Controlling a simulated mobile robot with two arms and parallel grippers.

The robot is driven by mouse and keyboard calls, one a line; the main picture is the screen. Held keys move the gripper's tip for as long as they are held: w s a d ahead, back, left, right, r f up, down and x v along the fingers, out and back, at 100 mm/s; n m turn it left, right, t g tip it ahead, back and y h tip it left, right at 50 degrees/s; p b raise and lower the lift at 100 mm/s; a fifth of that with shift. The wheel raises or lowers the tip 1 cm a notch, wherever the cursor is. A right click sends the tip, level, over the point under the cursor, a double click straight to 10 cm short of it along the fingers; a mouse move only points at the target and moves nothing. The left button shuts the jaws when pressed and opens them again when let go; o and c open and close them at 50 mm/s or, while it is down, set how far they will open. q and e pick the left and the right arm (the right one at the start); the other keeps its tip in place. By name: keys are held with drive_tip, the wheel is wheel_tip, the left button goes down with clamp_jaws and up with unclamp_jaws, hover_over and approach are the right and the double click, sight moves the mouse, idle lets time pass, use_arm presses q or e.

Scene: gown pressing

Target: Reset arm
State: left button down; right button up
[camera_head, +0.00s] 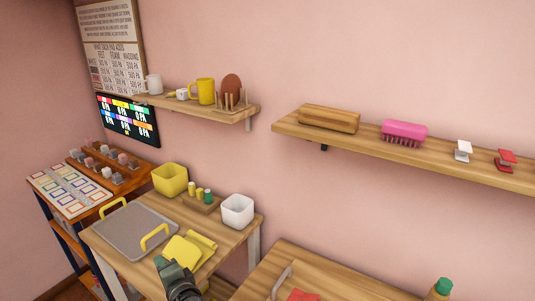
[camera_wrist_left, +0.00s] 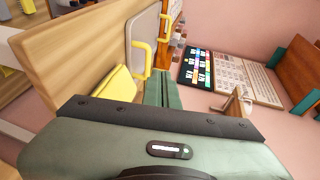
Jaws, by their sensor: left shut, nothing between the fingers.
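My left gripper (camera_head: 172,268) is dark green and black and comes in at the bottom of the head view. It is above the front edge of the wooden table (camera_head: 130,262), beside the folded yellow cloth (camera_head: 185,252). Its green fingers (camera_wrist_left: 163,90) show in the left wrist view, closed together with nothing between them. In that view the wooden table (camera_wrist_left: 75,45) appears tilted on the left. My right gripper is not in view.
A grey tray (camera_head: 125,235) with yellow handles, a yellow bin (camera_head: 170,180) and a white bin (camera_head: 237,211) stand on the table. Wall shelves hold mugs, a pink brush (camera_head: 404,132) and a wooden block (camera_head: 329,118). Another wooden table (camera_head: 345,278) is at the bottom right.

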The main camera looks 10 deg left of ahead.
use_arm(q)
drive_tip(key=s+f, duration=0.1)
drive_tip(key=s+f+n+h, duration=0.1)
drive_tip(key=s, duration=0.1)
drive_tip(key=s+f+n+g, duration=0.1)
drive_tip(key=shift+s+d+f+h, duration=0.15)
drive_tip(key=shift+s+f+h, duration=0.05)
drive_tip(key=shift+s+h, duration=0.1)
drive_tip(key=s+d+f+n+g+h, duration=0.25)
drive_tip(key=s+d+h, duration=0.25)
drive_tip(key=s+d, duration=0.5)
drive_tip(key=s+d+f+n+g+h, duration=0.1)
drive_tip(key=s+d+f+g+h, duration=0.4)
drive_tip(key=s, duration=0.8)
wheel_tip(320, 180, down, 26)
drive_tip(key=s+d, duration=0.2)
drive_tip(key=s, duration=0.1)
drive_tip(key=s+a+f, duration=0.3)
drive_tip(key=s+f, duration=1.1)
drive_tip(key=s, duration=0.1)
drive_tip(key=shift+s+a+f+h, duration=0.15)
drive_tip(key=shift+s+f+h, duration=0.05)
drive_tip(key=shift+s+h, duration=0.15)
